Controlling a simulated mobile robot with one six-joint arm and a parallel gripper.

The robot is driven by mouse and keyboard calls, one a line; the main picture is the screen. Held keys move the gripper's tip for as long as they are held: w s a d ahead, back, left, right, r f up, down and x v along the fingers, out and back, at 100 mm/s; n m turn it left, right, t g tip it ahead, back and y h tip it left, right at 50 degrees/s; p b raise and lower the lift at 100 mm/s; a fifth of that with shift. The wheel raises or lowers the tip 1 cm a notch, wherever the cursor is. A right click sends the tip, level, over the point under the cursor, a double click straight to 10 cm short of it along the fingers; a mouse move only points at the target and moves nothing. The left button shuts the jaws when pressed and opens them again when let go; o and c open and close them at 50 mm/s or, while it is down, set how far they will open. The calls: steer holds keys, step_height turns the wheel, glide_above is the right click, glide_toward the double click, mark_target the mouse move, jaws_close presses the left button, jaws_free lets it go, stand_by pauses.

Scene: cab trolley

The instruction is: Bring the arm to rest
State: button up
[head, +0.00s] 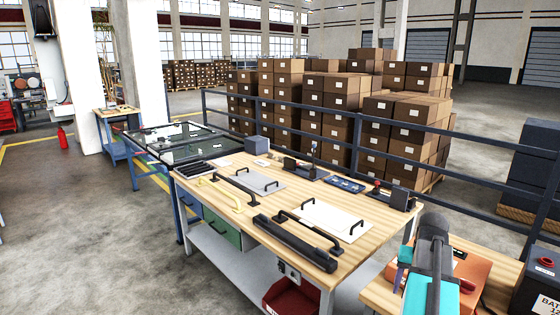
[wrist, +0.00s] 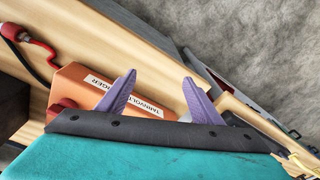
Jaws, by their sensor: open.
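My arm reaches in at the lower right of the head view, its grey and teal links over a small wooden table (head: 380,296). In the wrist view the two purple fingers of my gripper (wrist: 159,77) stand wide apart with nothing between them. Behind the fingers, an orange box with a white label (wrist: 72,80) sits on a wooden top (wrist: 110,38). The orange box (head: 476,278) also shows beside and behind my arm in the head view. I cannot tell how far the fingertips are from it.
A long wooden workbench (head: 225,178) with handled plates, black bars and small fixtures stands left of my arm. A dark battery box (head: 541,285) is close on the right. A dark railing (head: 400,127) runs behind, before stacked cartons (head: 305,100). Open floor (head: 80,220) lies left.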

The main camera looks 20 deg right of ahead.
steer(key=w+a+f+n+g+y+b, duration=0.25)
steer(key=a+f+n+g+b, duration=0.2)
steer(key=a+f, duration=2.5)
steer(key=s+a+f+n+g+h+b, duration=0.1)
steer(key=s+a+f+n, duration=0.1)
steer(key=s+a+f, duration=0.6)
steer(key=s+a+f+n+g+h+b, duration=0.1)
steer(key=s+a+f+n, duration=0.1)
steer(key=s+a+f, duration=0.6)
steer(key=x, duration=0.6)
steer(key=shift+w+a+f, duration=0.1)
steer(key=shift+c, duration=0.5)
steer(key=c, duration=0.6)
steer(key=shift+c, duration=0.2)
